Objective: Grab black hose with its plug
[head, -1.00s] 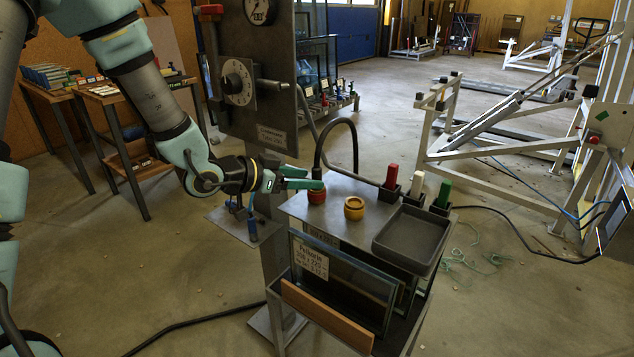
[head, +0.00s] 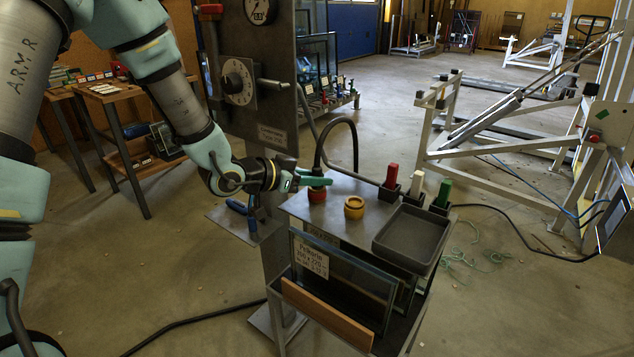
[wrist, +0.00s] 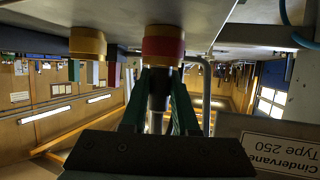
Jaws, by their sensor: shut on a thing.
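The black hose (head: 336,122) rises in an arch from the grey cart top and comes down to a red socket (head: 317,194). My gripper (head: 316,179) is at the hose's lower end, just above the red socket. Its green fingers are shut on the dark plug of the hose. In the wrist view, which is upside down, the plug (wrist: 159,88) stands between the two fingers and meets the red socket (wrist: 163,45). I cannot tell whether the plug is still seated in it.
A yellow socket (head: 354,207) stands to the right. Red, white and green handles (head: 416,186) stand in black holders behind a grey tray (head: 412,237). Framed glass panes (head: 345,275) stand at the cart's front. A panel with a dial (head: 238,84) rises behind my gripper.

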